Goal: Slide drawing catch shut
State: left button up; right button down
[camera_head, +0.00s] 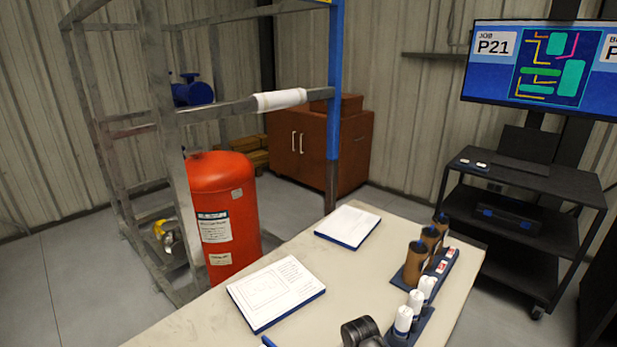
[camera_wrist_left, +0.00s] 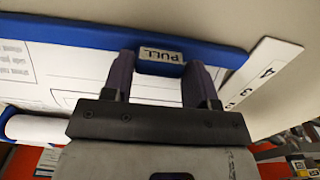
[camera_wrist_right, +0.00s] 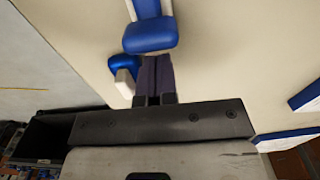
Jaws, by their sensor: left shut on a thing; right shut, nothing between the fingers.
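In the left wrist view, my left gripper (camera_wrist_left: 160,62) has its two fingers on either side of a blue tab marked PULL (camera_wrist_left: 158,56). The tab sits on the blue edge (camera_wrist_left: 60,32) of a board or tray holding printed sheets (camera_wrist_left: 60,75). In the right wrist view, my right gripper (camera_wrist_right: 155,62) is shut and empty, its fingertips just by a blue block (camera_wrist_right: 150,35) with a white stem. A smaller blue-and-white piece (camera_wrist_right: 122,68) is beside the fingers. I cannot tell which part is the drawing catch. Neither gripper is clear in the head view.
In the head view, a pale table (camera_head: 375,270) bears two blue-edged drawing boards (camera_head: 276,293) (camera_head: 348,227) and a rack of brown and white bottles (camera_head: 425,265). A steel frame (camera_head: 170,170) with a red tank (camera_head: 225,215) stands at left. A white numbered card (camera_wrist_left: 265,68) is near my left gripper.

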jog(key=shift+s+a, duration=0.2)
jog(key=shift+s+a, duration=0.75)
jog(key=shift+s, duration=0.15)
jog(key=shift+s+a, duration=0.1)
jog(key=shift+a, duration=0.05)
pick_arm(q)
jog(key=shift+d, duration=0.1)
pick_arm(e)
jog(key=shift+s+a, duration=0.6)
jog(key=shift+s, duration=0.1)
notch_tip(320, 180, up, 9)
dwell(1.5)
pick_arm(q)
jog(key=shift+w+a, duration=0.2)
jog(key=shift+a, duration=0.05)
dwell(0.6)
jog(key=o, duration=0.9)
